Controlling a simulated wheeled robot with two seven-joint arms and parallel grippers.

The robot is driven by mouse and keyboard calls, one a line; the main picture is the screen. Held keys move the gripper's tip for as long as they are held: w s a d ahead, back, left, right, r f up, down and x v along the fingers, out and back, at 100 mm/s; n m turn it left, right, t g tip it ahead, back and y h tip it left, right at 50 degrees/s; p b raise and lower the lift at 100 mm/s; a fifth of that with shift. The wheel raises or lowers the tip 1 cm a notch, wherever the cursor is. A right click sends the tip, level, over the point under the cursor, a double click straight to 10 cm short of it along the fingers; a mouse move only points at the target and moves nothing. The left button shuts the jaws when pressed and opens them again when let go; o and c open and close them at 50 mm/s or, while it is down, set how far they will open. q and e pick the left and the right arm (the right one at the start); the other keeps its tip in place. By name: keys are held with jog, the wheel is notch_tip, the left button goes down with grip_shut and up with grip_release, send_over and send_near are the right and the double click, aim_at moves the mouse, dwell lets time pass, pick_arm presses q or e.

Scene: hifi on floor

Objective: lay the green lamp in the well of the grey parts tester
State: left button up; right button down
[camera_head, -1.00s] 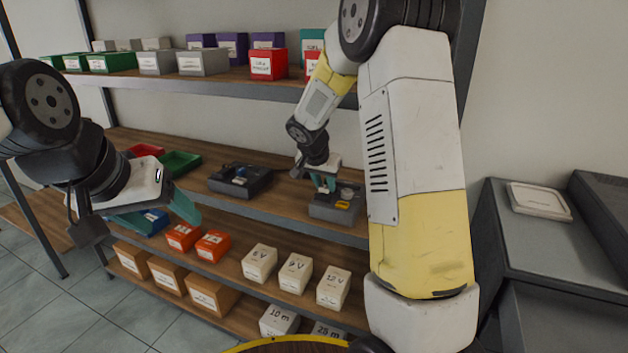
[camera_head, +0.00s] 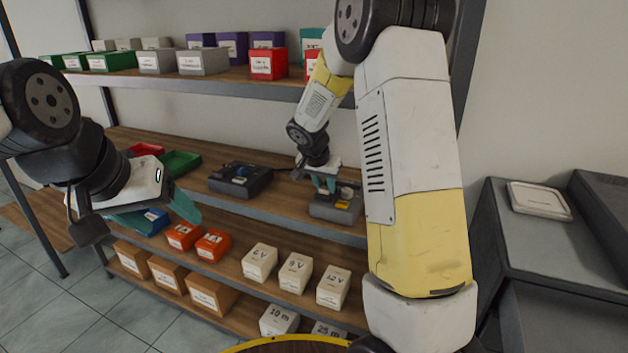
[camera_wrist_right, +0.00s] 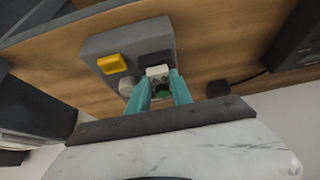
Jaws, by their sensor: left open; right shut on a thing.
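The grey parts tester (camera_head: 325,211) stands on the middle shelf, below my right gripper (camera_head: 324,186). In the right wrist view the tester (camera_wrist_right: 126,41) shows a yellow button (camera_wrist_right: 112,63), a round pale knob (camera_wrist_right: 127,86) and a dark well (camera_wrist_right: 155,58). My right gripper (camera_wrist_right: 161,82) is shut on a small part with a pale grey end (camera_wrist_right: 157,72) and green between the teal fingers, the green lamp (camera_wrist_right: 162,95). The pale end is at the near edge of the well; whether it touches cannot be told. My left gripper (camera_head: 160,213) is open and empty, in front of the shelves at left.
A dark device (camera_head: 240,179) stands left of the tester, with a green tray (camera_head: 180,162) farther left. Orange boxes (camera_head: 212,245) and white boxes (camera_head: 260,263) fill the shelf below. Free wood surrounds the tester. Grey furniture (camera_head: 550,240) stands at right.

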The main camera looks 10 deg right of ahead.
jog(key=shift+f, duration=0.1)
dwell(0.6)
jog(key=c, duration=1.1)
grip_release()
jog(key=shift+o, duration=0.2)
jog(key=shift+r, duration=3.6)
jog(key=shift+w+r, duration=0.1)
jog(key=shift+r, duration=0.05)
jog(key=shift+d, duration=0.1)
